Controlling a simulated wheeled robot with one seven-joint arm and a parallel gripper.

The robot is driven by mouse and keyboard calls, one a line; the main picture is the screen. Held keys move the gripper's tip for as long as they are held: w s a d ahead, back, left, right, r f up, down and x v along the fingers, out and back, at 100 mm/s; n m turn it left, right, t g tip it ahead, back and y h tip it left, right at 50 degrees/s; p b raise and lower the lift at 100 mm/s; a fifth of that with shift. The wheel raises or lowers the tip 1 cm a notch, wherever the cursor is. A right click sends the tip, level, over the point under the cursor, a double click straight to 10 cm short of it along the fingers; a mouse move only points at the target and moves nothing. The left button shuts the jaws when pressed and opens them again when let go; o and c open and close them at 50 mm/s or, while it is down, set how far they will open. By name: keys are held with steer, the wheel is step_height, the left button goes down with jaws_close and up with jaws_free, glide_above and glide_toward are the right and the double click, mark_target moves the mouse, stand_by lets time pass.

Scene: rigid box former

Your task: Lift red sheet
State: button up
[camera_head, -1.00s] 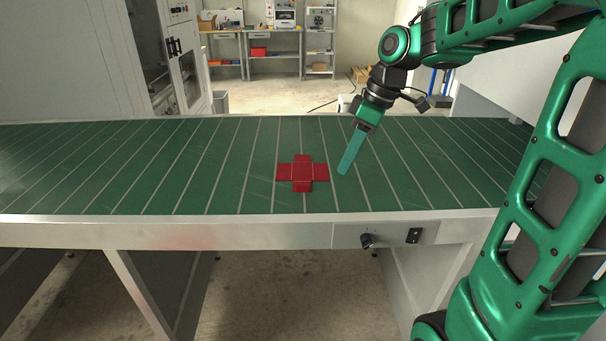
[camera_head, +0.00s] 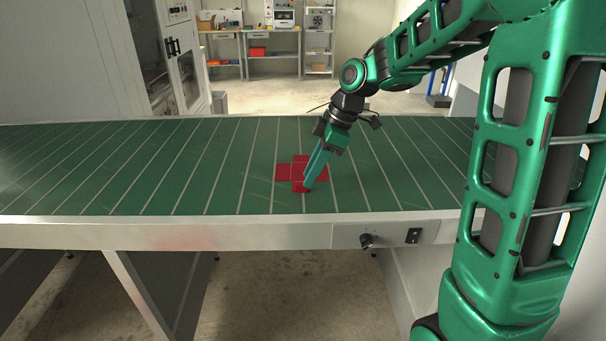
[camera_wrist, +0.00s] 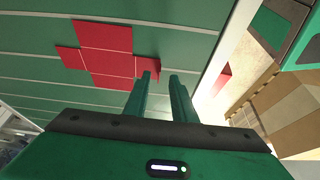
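The red sheet (camera_head: 284,172) is a flat cross lying on the green slatted table. Its creased panels show in the wrist view (camera_wrist: 104,37). My gripper (camera_head: 308,187) is pointed down over the near and right part of the cross and hides some of it. In the wrist view, my gripper's two fingers (camera_wrist: 161,76) stand apart with green surface between them. The left fingertip overlaps the edge of one end flap, which looks slightly tilted. I cannot tell whether it touches. Nothing is held.
The green table (camera_head: 120,165) is otherwise clear, with pale lines across it. Its metal front edge (camera_head: 200,235) carries a knob (camera_head: 367,241) and a switch (camera_head: 413,236). A small red patch (camera_wrist: 222,80) shows past the edge in the wrist view; I cannot tell what it is.

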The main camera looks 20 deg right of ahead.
steer(key=shift+x, duration=1.55)
jaws_close()
steer(key=shift+r, duration=0.2)
